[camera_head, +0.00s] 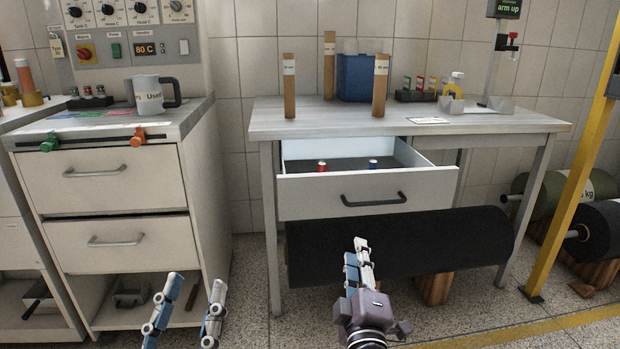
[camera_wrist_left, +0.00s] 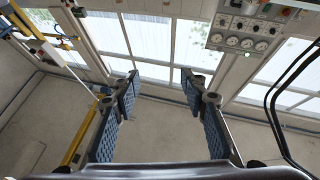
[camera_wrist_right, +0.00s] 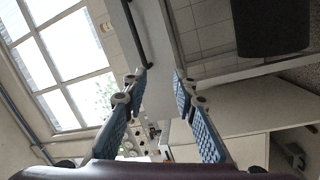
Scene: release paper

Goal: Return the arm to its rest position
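My left gripper (camera_head: 197,279) is low at the left of the head view, in front of the lower front of the grey cabinet. Its two blue-padded fingers are apart and nothing is between them, as the left wrist view (camera_wrist_left: 159,74) also shows. My right gripper (camera_head: 357,248) points up in front of the black roll under the table. It is seen nearly edge-on there. In the right wrist view (camera_wrist_right: 160,77) its fingers are apart with an empty gap. Neither gripper holds anything.
The table's drawer (camera_head: 300,200) is pulled out, with a red spool (camera_head: 322,166) and a blue spool (camera_head: 373,164) inside. The black roll (camera_head: 440,240) lies below it. A cabinet (camera_head: 105,205) with a mug (camera_head: 149,96) stands left. A yellow post (camera_head: 565,190) stands right.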

